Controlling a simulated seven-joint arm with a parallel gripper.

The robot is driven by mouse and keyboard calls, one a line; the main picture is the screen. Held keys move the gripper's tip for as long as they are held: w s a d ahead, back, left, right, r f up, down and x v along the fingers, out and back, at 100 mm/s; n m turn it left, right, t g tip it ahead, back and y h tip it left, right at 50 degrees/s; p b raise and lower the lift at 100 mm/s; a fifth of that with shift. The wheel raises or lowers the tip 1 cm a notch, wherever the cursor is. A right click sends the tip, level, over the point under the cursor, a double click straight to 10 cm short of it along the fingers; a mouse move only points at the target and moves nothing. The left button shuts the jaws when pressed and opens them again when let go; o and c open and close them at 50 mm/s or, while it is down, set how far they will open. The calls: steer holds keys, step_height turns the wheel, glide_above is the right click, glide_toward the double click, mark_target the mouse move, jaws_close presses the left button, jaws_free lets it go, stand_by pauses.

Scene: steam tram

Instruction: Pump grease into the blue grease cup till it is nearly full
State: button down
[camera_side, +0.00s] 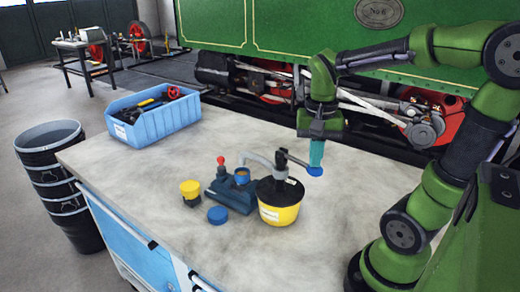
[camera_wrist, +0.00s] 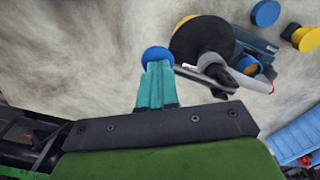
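The grease pump, a black-topped yellow pot (camera_side: 281,212), stands on the bench; its black top (camera_wrist: 203,38) shows in the wrist view. Its grey spout (camera_side: 258,158) curves left towards the small open blue cup (camera_side: 242,178) on a dark blue casting; the cup (camera_wrist: 249,67) shows orange-brown inside, but its fill level is unclear. The pump's lever (camera_side: 296,160) reaches right to a blue knob (camera_side: 315,171). My gripper (camera_side: 316,160) points down with teal fingers close together, tips at the knob (camera_wrist: 157,55). The knob shows beyond the tips, not clearly between them.
A red knob (camera_side: 220,160) stands on the casting. A blue crate of tools (camera_side: 165,121) sits at the back left. The bench front right is clear.

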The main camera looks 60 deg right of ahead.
steer(key=shift+f, duration=0.45)
steer(key=shift+r, duration=3.3)
step_height(320, 180, up, 6)
steer(key=shift+f, duration=3.05)
steer(key=shift+f, duration=0.35)
steer(key=shift+f, duration=1.65)
steer(key=shift+r, duration=2.05)
